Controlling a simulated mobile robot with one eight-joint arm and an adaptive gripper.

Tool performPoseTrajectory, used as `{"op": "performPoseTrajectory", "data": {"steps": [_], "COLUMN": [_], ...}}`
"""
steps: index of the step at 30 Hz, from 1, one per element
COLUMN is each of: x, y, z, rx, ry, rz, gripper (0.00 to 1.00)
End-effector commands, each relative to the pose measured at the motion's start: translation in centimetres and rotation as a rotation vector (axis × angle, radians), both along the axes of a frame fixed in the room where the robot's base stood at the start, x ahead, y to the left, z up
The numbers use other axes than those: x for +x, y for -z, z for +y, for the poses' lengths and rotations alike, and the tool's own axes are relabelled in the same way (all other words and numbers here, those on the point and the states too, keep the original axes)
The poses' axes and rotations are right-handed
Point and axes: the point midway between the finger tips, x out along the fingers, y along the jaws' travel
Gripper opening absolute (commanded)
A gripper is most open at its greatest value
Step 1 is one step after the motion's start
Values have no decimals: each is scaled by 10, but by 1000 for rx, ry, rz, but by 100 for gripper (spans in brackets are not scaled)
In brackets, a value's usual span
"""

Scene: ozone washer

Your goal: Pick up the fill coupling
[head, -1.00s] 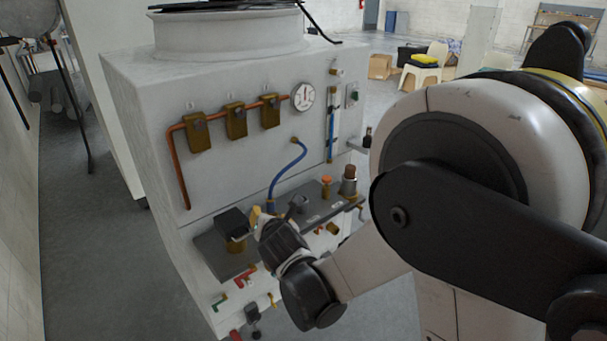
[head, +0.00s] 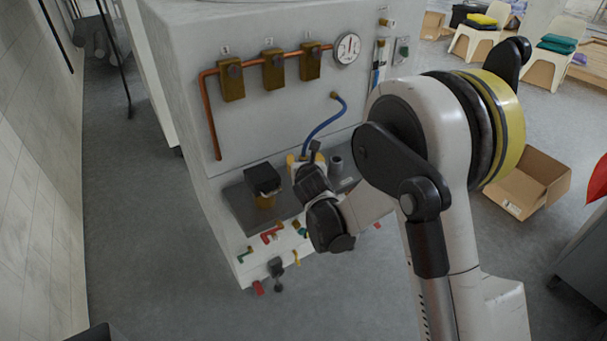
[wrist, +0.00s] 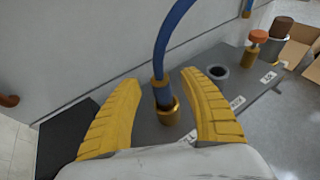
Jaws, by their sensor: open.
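The fill coupling appears to be the dark blue end piece with a brass collar (wrist: 163,93) at the bottom of the blue hose, in the middle of the wrist view. Its lower end stands in or against a brass ring (wrist: 168,113) on the grey shelf; I cannot tell how deep. My gripper (wrist: 160,77) is open, with one yellow finger on each side of the coupling and visible gaps to both. In the head view the blue hose (head: 325,120) curves down to my gripper (head: 305,158), which hides the coupling.
On the shelf stand a black block (head: 262,180) to the left, and an empty round socket (wrist: 217,73), an orange-topped fitting (wrist: 255,45) and a brown-topped cylinder (wrist: 278,38) to the right. The panel wall with copper pipe (head: 290,53) rises close behind.

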Motion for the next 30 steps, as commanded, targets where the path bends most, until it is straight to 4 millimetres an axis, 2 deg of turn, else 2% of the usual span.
{"op": "performPoseTrajectory", "data": {"steps": [3, 10, 11, 15, 30], "x": [15, 18, 18, 18, 18], "y": [9, 7, 7, 7, 5], "z": [2, 2, 2, 2, 2], "rx": [2, 2, 2, 2, 2], "ry": [1, 1, 1, 1, 1], "rz": [0, 0, 0, 0, 0], "gripper": [50, 50, 43, 0, 0]}}
